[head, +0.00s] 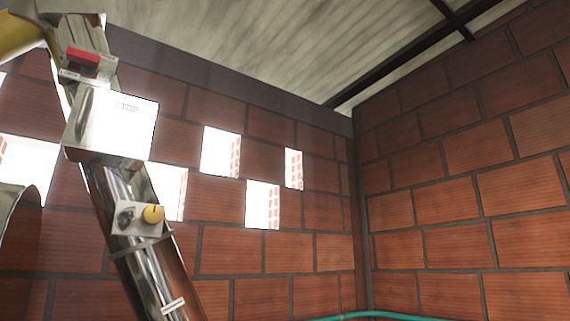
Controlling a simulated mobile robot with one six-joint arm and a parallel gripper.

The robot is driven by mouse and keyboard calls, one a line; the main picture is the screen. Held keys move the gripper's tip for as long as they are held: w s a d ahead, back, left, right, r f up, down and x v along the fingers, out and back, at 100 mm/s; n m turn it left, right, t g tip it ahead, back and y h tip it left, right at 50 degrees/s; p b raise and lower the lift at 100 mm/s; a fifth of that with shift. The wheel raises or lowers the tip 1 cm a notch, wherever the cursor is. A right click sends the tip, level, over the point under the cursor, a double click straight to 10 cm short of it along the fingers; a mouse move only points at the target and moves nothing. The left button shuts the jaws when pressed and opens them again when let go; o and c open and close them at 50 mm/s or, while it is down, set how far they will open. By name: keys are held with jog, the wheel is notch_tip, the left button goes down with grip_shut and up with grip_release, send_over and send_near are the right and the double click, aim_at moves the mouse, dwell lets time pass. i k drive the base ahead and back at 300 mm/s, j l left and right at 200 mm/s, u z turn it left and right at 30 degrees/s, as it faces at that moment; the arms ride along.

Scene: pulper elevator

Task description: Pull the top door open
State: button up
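A slanted shiny steel tube (142,248) stands at the left in the head view. Near its upper end is a pale box-like housing (110,124) with a bright front plate; faint lettering on it is too washed out to read surely. I cannot tell for certain which part is the top door; no open gap shows on the housing. A red block (84,58) sits on metal above the housing. My gripper is not in view.
A red brick wall (225,250) with bright openings stands behind the tube, and another brick wall (470,190) is at the right. A yellow part (18,36) is at the upper left. A teal hose (375,315) runs along the bottom.

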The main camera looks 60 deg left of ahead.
aim_at(100, 120)
jog(key=u, duration=3.05)
